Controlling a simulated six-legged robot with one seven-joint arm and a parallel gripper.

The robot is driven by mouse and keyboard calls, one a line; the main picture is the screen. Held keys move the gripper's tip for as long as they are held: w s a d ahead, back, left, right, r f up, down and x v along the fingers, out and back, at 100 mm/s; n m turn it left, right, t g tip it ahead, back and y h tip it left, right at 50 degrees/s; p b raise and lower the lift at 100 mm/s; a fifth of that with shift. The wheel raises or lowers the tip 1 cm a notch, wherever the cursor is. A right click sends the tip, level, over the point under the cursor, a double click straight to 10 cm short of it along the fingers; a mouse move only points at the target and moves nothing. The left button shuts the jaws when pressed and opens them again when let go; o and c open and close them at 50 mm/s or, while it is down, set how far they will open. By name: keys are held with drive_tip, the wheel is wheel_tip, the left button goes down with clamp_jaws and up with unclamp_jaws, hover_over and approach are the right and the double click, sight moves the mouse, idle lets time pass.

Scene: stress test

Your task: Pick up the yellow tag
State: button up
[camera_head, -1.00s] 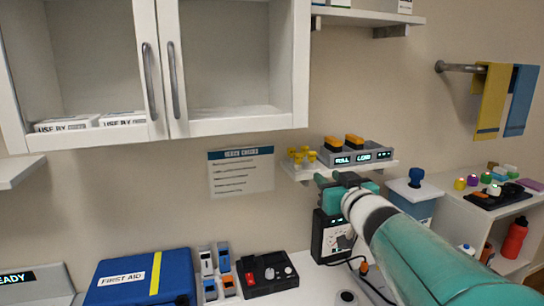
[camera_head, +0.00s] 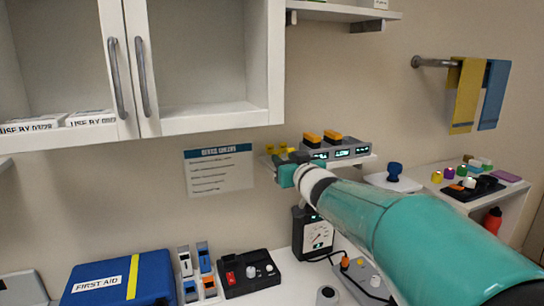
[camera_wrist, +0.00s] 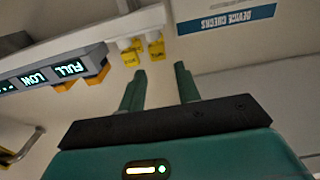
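Several small yellow tags with dark print sit close together at the end of the white wall shelf. In the wrist view, one yellow tag (camera_wrist: 157,47) and another beside it (camera_wrist: 131,58) lie just beyond my fingertips. My gripper (camera_wrist: 160,68) is open, with its two teal fingers apart and nothing between them. In the head view my gripper (camera_head: 286,169) is at the left end of the shelf and largely hides the tags; bits of yellow (camera_head: 282,147) show above it.
A grey box with lit FULL and LOW labels (camera_wrist: 55,73) and orange parts stands on the same shelf (camera_head: 362,161), right of my gripper in the head view. A DEVICE CHECKS sheet (camera_head: 219,170) is on the wall to the left. The cabinet (camera_head: 225,118) is up left.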

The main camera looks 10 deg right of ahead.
sight(278, 152)
drive_tip(key=w, duration=0.4)
drive_tip(key=shift+w+a, duration=0.3)
drive_tip(key=shift+a, duration=0.05)
clamp_jaws()
